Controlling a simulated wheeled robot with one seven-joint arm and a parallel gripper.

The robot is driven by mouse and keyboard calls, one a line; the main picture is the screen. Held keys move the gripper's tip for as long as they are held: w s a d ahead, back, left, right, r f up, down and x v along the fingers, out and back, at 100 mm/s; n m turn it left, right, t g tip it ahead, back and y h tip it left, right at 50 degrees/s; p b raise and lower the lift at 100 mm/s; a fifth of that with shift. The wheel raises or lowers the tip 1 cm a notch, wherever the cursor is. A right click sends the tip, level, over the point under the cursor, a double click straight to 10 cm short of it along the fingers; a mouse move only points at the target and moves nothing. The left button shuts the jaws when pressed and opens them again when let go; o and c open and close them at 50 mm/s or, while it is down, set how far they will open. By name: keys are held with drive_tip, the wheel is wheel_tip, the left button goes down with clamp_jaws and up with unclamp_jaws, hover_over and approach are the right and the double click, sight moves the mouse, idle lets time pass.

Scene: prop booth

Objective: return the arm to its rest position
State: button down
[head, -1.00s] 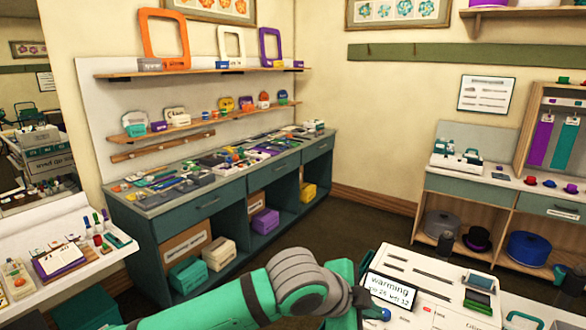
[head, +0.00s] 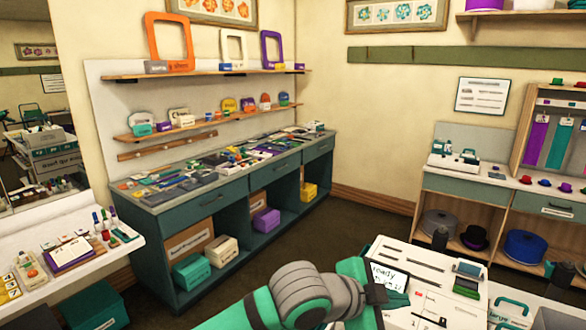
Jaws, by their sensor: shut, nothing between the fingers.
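My arm, green with grey joints, reaches in from the bottom edge of the head view. Its bent grey joint is at bottom centre, and a green and grey link beyond it slopes down to the bottom edge. The end of the arm is beside a small display (head: 389,278) on a white-topped table (head: 405,252). The display reads "ready", with a second line too small to read, and the arm partly hides it.
A teal workbench (head: 228,193) covered with small tools stands at the left back wall under shelves. A white side table (head: 72,228) is at the left. A wooden cabinet (head: 462,184) stands at the right. Dark floor (head: 345,222) is open between them.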

drive_tip(key=d+r+n+t+h, duration=0.4)
drive_tip(key=r+t+h, duration=0.1)
drive_tip(key=r+h, duration=0.25)
drive_tip(key=s+a+f+n+t+y, duration=0.25)
drive_tip(key=a+f+n+y, duration=0.25)
drive_tip(key=f+n, duration=0.25)
drive_tip(key=s+a+f+n+t+y, duration=0.2)
drive_tip(key=a+f+n+t+y, duration=0.3)
drive_tip(key=f, duration=0.4)
drive_tip(key=s+a+f+n+t+y, duration=0.2)
drive_tip(key=s+a+f+n+y, duration=0.1)
drive_tip(key=a+f+n+y, duration=0.4)
drive_tip(key=s+a+f+m+g, duration=0.1)
drive_tip(key=s+a+f, duration=0.1)
drive_tip(key=s+f, duration=0.3)
drive_tip(key=s+a+f+m+g, duration=0.1)
drive_tip(key=s+f, duration=0.4)
drive_tip(key=s, duration=0.8)
drive_tip(key=s+a+f+m+g+y, duration=0.1)
drive_tip(key=s+a+f, duration=0.3)
drive_tip(key=s, duration=0.5)
drive_tip(key=shift+s+a+f+g, duration=0.25)
drive_tip(key=shift+f+g, duration=0.2)
drive_tip(key=shift+g, duration=0.3)
drive_tip(key=shift+w+d, duration=0.15)
